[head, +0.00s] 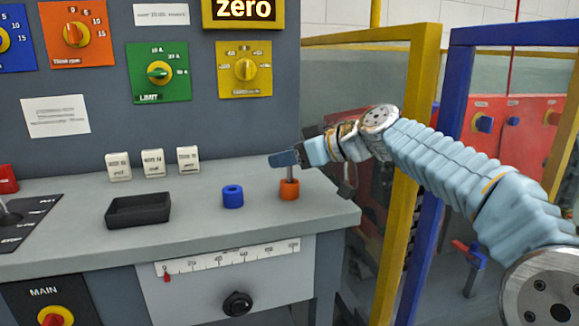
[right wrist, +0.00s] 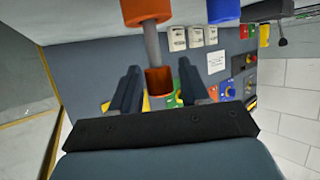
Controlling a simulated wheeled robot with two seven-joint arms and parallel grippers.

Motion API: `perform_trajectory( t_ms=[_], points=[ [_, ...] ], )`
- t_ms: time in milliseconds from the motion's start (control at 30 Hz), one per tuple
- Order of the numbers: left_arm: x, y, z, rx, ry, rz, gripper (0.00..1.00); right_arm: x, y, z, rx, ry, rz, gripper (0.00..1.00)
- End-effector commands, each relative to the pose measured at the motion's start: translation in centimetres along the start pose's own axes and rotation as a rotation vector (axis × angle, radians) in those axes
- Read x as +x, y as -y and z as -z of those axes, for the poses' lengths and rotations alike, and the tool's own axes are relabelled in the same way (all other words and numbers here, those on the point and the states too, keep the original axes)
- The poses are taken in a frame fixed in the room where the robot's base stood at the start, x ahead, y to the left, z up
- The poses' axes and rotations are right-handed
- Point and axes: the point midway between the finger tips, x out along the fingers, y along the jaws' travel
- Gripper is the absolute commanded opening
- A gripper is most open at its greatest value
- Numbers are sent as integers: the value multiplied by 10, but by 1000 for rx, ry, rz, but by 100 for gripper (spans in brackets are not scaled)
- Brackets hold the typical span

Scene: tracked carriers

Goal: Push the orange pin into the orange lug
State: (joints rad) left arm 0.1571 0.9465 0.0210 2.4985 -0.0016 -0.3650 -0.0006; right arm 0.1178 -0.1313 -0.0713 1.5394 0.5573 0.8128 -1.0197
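The orange lug (head: 289,190) stands near the right end of the grey console top. A grey shaft, part of the orange pin (head: 290,173), stands upright out of its top. In the right wrist view the orange lug (right wrist: 146,10) is at the top edge, and the orange pin (right wrist: 158,82) shows its orange head between my fingers. My right gripper (head: 284,158) is level with the head, which it hides in the head view. In the right wrist view my right gripper (right wrist: 160,72) is open, with gaps beside the head. My left gripper is out of view.
A blue lug (head: 233,196) stands left of the orange one. A black tray (head: 138,209) and several white label blocks (head: 153,163) lie further left. The upright panel with dials (head: 157,72) is behind. A yellow post (head: 410,140) stands right of the console.

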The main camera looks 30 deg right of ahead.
Motion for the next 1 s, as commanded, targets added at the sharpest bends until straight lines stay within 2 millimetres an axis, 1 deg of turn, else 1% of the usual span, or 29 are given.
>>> perform_trajectory(
  t_ms=[33,200,267,300,467,567,667,900,1000],
  points=[
    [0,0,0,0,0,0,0,0,0,0,0,0,0,37],
    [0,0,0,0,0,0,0,0,0,0,0,0,0,11],
    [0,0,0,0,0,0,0,0,0,0,0,0,0,2],
    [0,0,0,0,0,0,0,-1,0,0,0,0,0,0],
    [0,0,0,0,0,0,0,-1,0,0,0,0,0,0],
    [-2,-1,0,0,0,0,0,-3,0,6,-1,-1,0,0],
    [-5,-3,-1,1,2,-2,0,-9,0,21,-3,-3,-1,0],
    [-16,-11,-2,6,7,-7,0,-29,0,70,-3,-3,-1,0],
    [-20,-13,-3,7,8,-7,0,-34,0,84,-2,-2,0,0]
  ],
)
